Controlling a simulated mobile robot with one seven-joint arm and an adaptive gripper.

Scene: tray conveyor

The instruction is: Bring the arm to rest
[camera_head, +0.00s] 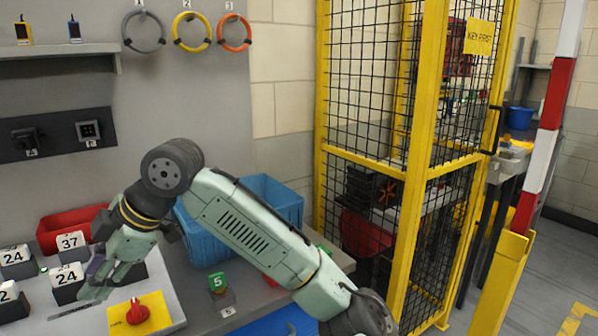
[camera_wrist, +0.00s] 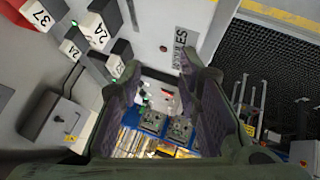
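My gripper (camera_head: 98,284) hangs at the lower left in the head view, beside a block marked 24 (camera_head: 68,276) and left of a yellow plate with a red knob (camera_head: 137,312). My pale green arm is bent, with its elbow raised over the bench and running down to the lower right. In the wrist view my gripper (camera_wrist: 160,78) has its two purple-padded fingers spread, with nothing held between them. Whether a finger touches the block cannot be told.
Blocks marked 24 and 37 (camera_head: 70,241) stand near a red bin (camera_head: 65,226). A blue bin (camera_head: 277,196) is behind my arm, with a green 5 piece (camera_head: 218,281) in front. A yellow mesh cage (camera_head: 430,120) and a red-white post (camera_head: 552,100) stand right.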

